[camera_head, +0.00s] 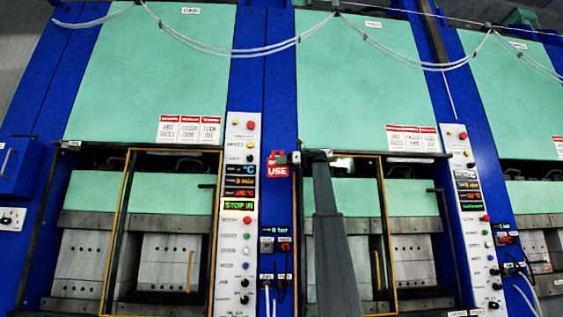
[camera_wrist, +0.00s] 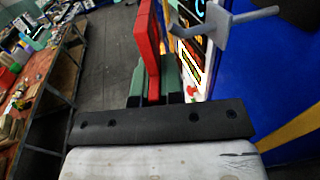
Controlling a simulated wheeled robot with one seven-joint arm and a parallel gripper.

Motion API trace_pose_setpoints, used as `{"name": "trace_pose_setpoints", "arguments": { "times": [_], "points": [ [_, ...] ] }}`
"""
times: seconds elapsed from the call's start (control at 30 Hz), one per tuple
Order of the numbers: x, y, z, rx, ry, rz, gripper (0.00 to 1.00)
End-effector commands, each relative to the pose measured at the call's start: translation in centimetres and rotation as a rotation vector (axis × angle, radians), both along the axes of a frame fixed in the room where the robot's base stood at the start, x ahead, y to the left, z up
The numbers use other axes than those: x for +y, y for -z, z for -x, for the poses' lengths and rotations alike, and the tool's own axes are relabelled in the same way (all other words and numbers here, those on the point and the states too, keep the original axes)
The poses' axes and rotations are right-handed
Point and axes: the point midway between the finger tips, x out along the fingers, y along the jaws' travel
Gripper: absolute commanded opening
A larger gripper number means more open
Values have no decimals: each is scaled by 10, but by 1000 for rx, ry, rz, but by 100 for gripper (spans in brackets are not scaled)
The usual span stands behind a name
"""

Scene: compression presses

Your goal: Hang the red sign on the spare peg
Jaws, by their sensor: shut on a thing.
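The red sign (camera_head: 278,171) shows in the head view in front of the blue column between the left and middle presses; "USE" is legible on it. In the wrist view the sign (camera_wrist: 147,45) is seen nearly edge-on. My gripper (camera_wrist: 153,88) is shut on it, with the green fingers on either side. In the head view my gripper (camera_head: 294,158) is at the sign's right, partly hidden by my arm. A grey metal peg (camera_wrist: 222,38) with a crosspiece juts out in the wrist view, right of the sign and apart from it. I cannot make out the peg in the head view.
A lit control panel (camera_head: 239,205) stands left of the sign, beside the left press. Teal press doors (camera_head: 365,70) rise behind. In the wrist view a cluttered workbench (camera_wrist: 45,95) is at the left, with clear grey floor (camera_wrist: 105,65) beside it.

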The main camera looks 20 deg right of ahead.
Motion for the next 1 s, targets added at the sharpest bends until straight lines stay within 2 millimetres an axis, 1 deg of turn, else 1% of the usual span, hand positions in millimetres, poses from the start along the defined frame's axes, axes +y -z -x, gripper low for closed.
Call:
{"name": "trace_pose_setpoints", "arguments": {
  "times": [0.53,0.8,1.0],
  "points": [
    [-8,1,-27,0,0,0,0],
    [-10,10,-36,0,0,0,0],
    [-11,13,-38,0,0,0,0]
  ]
}}
